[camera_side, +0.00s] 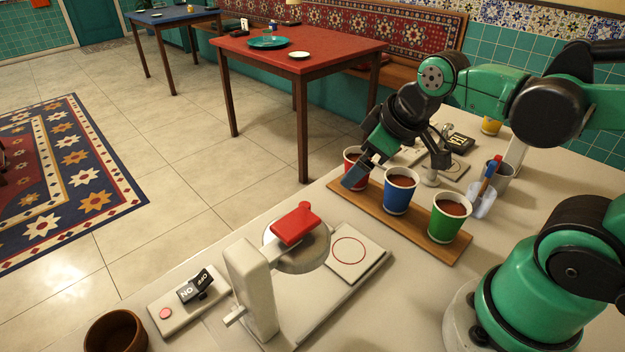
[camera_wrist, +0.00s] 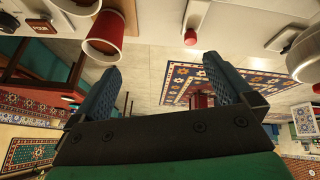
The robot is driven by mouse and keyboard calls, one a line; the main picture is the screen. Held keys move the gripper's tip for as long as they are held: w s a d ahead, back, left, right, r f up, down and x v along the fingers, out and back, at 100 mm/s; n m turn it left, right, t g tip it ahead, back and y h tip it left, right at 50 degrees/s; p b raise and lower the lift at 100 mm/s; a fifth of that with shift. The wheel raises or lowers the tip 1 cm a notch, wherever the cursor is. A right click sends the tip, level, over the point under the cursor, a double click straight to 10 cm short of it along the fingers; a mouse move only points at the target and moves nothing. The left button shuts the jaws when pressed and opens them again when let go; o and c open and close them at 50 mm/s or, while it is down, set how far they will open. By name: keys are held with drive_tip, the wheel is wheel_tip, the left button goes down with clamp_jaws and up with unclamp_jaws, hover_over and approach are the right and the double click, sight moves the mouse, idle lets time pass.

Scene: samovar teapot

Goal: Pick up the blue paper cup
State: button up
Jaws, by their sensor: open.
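The blue paper cup (camera_side: 399,196) stands upright in the middle of a wooden board (camera_side: 421,241), filled with a brown drink. A red cup (camera_side: 350,158) stands to its left and a green cup (camera_side: 446,222) to its right. My gripper (camera_side: 358,177) is open, just left of the blue cup and in front of the red cup, which it partly hides. The gap between gripper and cups cannot be told. In the wrist view my open gripper (camera_wrist: 162,66) has nothing between its fingers. The red cup (camera_wrist: 104,32) is near its left finger; I cannot identify the blue cup there.
A beige press-like device (camera_side: 252,285) with a red-topped lever (camera_side: 297,224) stands left of the board. An on/off switch box (camera_side: 188,300) and brown bowl (camera_side: 116,332) are further left. A grey container with utensils (camera_side: 499,175) stands behind the board. The counter's front edge is close.

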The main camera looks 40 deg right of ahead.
sight(398, 193)
drive_tip(key=shift+s+d+f+n+g, duration=0.3)
drive_tip(key=shift+d+f+n+g, duration=1)
drive_tip(key=shift+n, duration=1.2)
drive_tip(key=shift+s+d+f+n+g, duration=0.3)
drive_tip(key=shift+d+f+n+g, duration=0.4)
drive_tip(key=shift+d+f+n, duration=1.5)
drive_tip(key=shift+s+d+f+n+g, duration=0.3)
drive_tip(key=shift+d+f+n+g, duration=0.9)
drive_tip(key=shift+n, duration=1.6)
drive_tip(key=shift+a+f, duration=0.1)
drive_tip(key=shift+a, duration=0.05)
drive_tip(key=c, duration=0.7)
